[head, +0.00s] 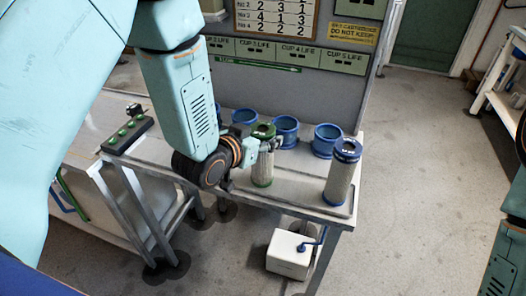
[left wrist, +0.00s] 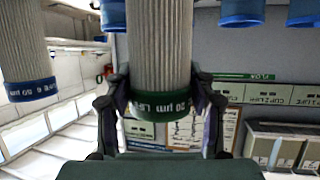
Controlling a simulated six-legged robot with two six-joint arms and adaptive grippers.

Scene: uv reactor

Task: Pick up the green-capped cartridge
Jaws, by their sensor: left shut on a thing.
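The green-capped cartridge (head: 262,170) is a pleated pale cylinder with a green cap and a green lower rim. It is upright over the front of the bench. I cannot tell whether its base touches the bench. My left gripper (head: 262,148) is shut on it from the left, just below the cap. In the left wrist view the cartridge (left wrist: 160,50) appears inverted, with its green cap low between the two fingers (left wrist: 160,100) of my left gripper. My right gripper is not in view.
A blue-capped cartridge (head: 341,184) stands to the right, near the bench (head: 300,192) corner. Several blue cups (head: 326,141) line the back below a grey panel (head: 300,79). A green-button box (head: 127,134) is at left. A white box (head: 288,258) sits on the floor.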

